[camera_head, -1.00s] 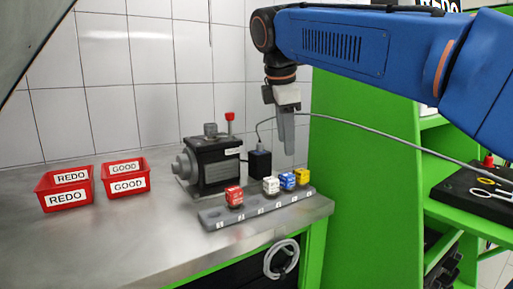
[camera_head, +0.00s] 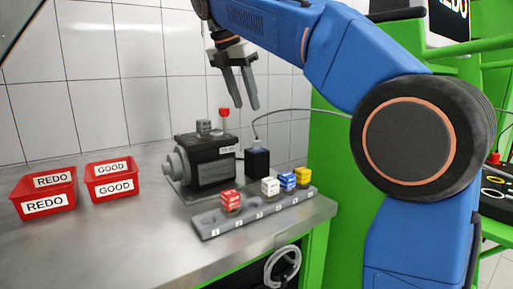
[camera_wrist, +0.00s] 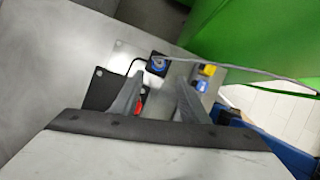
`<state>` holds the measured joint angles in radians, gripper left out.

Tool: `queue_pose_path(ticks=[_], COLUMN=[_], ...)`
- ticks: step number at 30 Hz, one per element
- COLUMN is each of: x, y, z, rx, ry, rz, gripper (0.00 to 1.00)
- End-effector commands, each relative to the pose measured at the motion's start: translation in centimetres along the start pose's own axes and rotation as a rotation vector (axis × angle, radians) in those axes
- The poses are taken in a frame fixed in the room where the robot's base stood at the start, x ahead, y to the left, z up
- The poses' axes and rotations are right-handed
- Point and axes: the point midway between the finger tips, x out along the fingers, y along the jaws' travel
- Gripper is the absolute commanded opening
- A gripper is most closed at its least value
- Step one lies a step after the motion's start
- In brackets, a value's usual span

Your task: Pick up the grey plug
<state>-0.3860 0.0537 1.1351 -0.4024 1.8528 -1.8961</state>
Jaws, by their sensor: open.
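The grey cable ends in a small plug (camera_head: 256,143) seated on top of a black box (camera_head: 257,163) beside the pump. In the wrist view the plug (camera_wrist: 157,64) shows as a grey-blue round end on the dark box, with the cable running off to the right. My gripper (camera_head: 246,106) is open and empty, pointing down, above the pump and box. In the wrist view its fingers (camera_wrist: 158,80) stand on either side of the plug in the picture, apart from it. The plug's exact shape is too small to tell.
The black pump (camera_head: 208,165) with a red-topped post (camera_head: 224,113) stands left of the box. A grey rack (camera_head: 215,229) holds red, white, blue and yellow blocks in front. Red REDO (camera_head: 44,204) and GOOD (camera_head: 116,188) bins stand left.

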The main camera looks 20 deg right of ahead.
Motion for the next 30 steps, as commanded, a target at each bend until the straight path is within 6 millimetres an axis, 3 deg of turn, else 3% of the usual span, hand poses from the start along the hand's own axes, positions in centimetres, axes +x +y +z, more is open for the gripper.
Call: queue_pose_path(ticks=[9, 20, 30], x=[5.5, 8.2, 12.4], y=[-0.1, 0.0, 0.1], z=[0.0, -0.1, -0.4], rx=[0.003, 0.002, 0.002], ry=[0.001, 0.000, 0.000], rz=[-0.002, 0.000, 0.000], gripper=[0.41, 0.41, 0.41])
